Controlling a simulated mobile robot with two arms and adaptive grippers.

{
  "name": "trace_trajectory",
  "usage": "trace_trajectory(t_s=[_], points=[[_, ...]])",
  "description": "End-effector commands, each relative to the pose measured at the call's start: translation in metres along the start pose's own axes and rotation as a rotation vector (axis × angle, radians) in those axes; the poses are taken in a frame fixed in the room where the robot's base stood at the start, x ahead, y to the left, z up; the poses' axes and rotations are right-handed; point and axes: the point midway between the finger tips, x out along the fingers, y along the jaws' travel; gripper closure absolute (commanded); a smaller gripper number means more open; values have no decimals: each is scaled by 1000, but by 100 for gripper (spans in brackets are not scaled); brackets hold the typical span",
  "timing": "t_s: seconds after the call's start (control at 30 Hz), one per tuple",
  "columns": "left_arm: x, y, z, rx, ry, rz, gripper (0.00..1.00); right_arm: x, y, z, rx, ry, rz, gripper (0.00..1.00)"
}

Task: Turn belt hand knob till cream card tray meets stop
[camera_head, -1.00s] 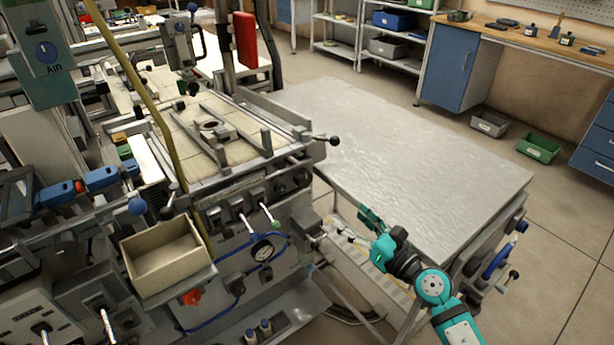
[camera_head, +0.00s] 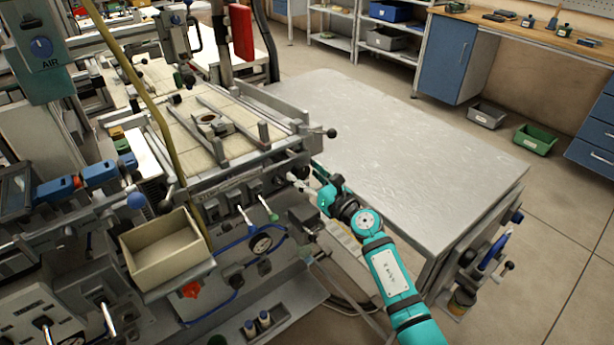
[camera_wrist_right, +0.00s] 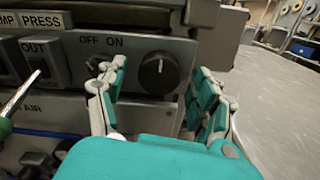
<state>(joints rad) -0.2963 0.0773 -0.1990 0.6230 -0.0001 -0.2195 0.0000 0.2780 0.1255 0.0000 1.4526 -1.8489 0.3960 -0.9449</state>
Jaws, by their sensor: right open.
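A round black knob (camera_wrist_right: 158,72) with a pale pointer line sits on the machine's grey front panel, right of an OFF/ON label. I cannot tell for certain that it is the belt hand knob. My right gripper (camera_wrist_right: 160,100) is open, with its fingers apart on either side of the knob, not closed on it. In the head view my right gripper (camera_head: 306,184) reaches the machine's right front corner. A small piece with a dark ring (camera_head: 210,123) lies on the cream belt between two rails; whether it is the card tray is unclear. I cannot pick out the stop. My left gripper is not seen.
A cream open box (camera_head: 165,250) is mounted at the machine's front. A lever with a black ball (camera_head: 331,133) sticks out at the right above my gripper. The grey table (camera_head: 400,130) is bare.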

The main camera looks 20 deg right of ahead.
Motion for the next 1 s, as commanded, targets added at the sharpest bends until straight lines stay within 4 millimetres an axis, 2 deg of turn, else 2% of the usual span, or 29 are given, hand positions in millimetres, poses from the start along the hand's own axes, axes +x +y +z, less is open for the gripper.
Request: trace_trajectory(t_s=[0.2,0.23,0.63,1.0], points=[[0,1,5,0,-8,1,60,0,0,0,0,0,0,32],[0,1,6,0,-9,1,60,0,0,0,0,0,0,34],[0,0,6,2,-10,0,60,0,0,0,1,0,0,87],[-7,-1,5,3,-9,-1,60,0,0,2,64,1,0,88]])
